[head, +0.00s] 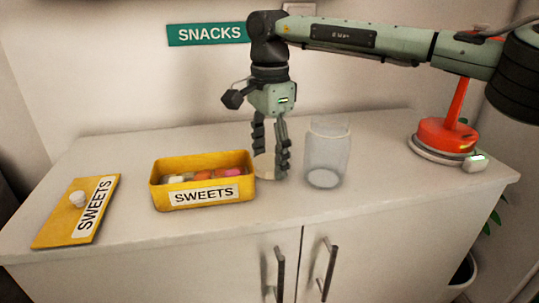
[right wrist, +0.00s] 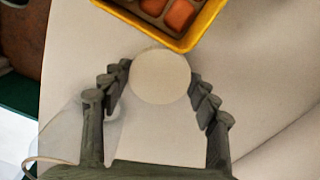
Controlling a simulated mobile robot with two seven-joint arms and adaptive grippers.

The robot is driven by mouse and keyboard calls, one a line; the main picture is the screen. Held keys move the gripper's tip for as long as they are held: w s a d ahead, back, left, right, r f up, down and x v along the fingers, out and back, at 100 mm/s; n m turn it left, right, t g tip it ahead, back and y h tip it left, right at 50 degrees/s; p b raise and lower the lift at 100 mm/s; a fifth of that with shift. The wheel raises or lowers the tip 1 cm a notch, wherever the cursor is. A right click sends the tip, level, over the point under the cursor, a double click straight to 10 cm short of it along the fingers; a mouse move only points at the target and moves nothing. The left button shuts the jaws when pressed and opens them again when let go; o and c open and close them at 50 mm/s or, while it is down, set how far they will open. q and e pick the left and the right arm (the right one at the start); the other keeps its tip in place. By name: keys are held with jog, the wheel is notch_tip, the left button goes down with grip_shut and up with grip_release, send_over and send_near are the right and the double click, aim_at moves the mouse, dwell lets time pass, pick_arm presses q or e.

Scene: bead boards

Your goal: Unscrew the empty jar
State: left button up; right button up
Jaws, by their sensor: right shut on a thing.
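The clear jar (head: 327,155) stands upright on the white cabinet top, its mouth open and no contents visible inside. Part of it shows in the right wrist view (right wrist: 62,135) at lower left. My right gripper (head: 270,165) points down just left of the jar, apart from it. It is shut on a round cream lid (right wrist: 161,76), which sits between its fingertips. In the head view the lid (head: 264,168) is partly hidden by the fingers and is low, at or near the cabinet top. My left gripper is in neither view.
A yellow sweets box (head: 203,180) with colourful sweets stands close left of my right gripper. Its yellow lid (head: 65,228) with a white knob lies farther left. A red-orange stand (head: 446,135) is at the right back. The front right of the cabinet top (head: 400,190) is clear.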

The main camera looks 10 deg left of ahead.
jog(key=shift+f, duration=0.25)
jog(key=o, duration=1.3)
jog(key=shift+r, duration=0.1)
jog(key=shift+r, duration=0.1)
